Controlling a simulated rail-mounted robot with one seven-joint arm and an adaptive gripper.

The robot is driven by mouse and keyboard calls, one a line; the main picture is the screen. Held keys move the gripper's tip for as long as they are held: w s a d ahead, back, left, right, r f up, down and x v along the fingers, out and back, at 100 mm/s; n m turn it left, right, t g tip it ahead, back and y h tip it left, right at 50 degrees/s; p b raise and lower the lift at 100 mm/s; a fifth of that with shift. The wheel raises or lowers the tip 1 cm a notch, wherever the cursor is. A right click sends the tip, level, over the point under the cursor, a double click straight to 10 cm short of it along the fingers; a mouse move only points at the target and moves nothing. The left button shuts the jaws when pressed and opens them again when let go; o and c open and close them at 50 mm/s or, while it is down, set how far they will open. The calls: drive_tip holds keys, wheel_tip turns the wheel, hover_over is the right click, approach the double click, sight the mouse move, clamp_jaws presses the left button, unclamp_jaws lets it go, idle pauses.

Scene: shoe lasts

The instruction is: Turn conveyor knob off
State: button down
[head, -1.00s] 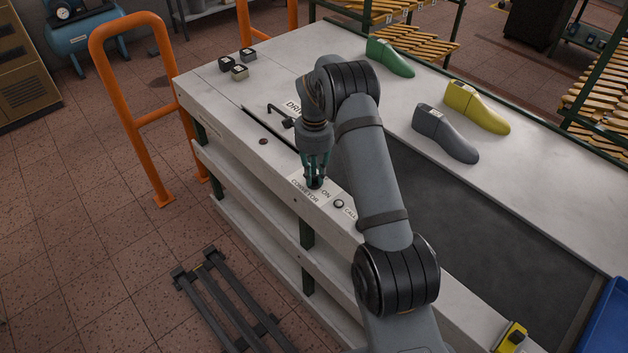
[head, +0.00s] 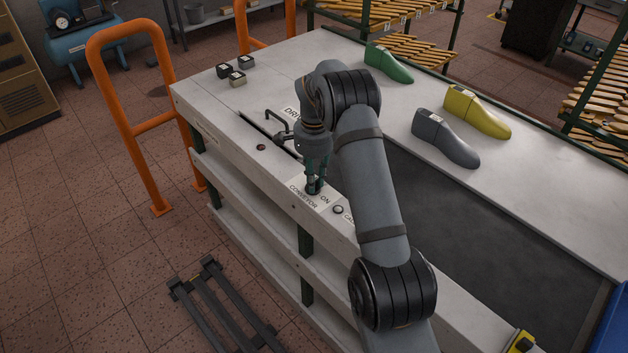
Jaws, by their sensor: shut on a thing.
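The black conveyor knob (head: 314,189) sits on the bench top inside a white label plate (head: 305,199) marked CONVEYOR and ON. My gripper (head: 315,184) points down over the plate, with its green fingers shut on the knob. The fingers cover most of the knob, so its pointer direction cannot be told. The conveyor's dark belt (head: 470,235) lies to the right of my arm; I cannot tell whether it is running.
A small round button (head: 338,210) is beside the plate. A black lever (head: 283,119) stands behind my gripper. Green (head: 388,63), yellow (head: 477,111) and grey (head: 445,138) lasts lie on the bench to the right. An orange rail (head: 150,120) stands at the left.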

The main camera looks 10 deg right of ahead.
idle(0.4)
drive_tip(key=c, duration=1.6)
unclamp_jaws()
wheel_tip(320, 180, up, 12)
drive_tip(key=shift+r, duration=0.1)
wheel_tip(320, 180, down, 12)
drive_tip(key=shift+f, duration=0.15)
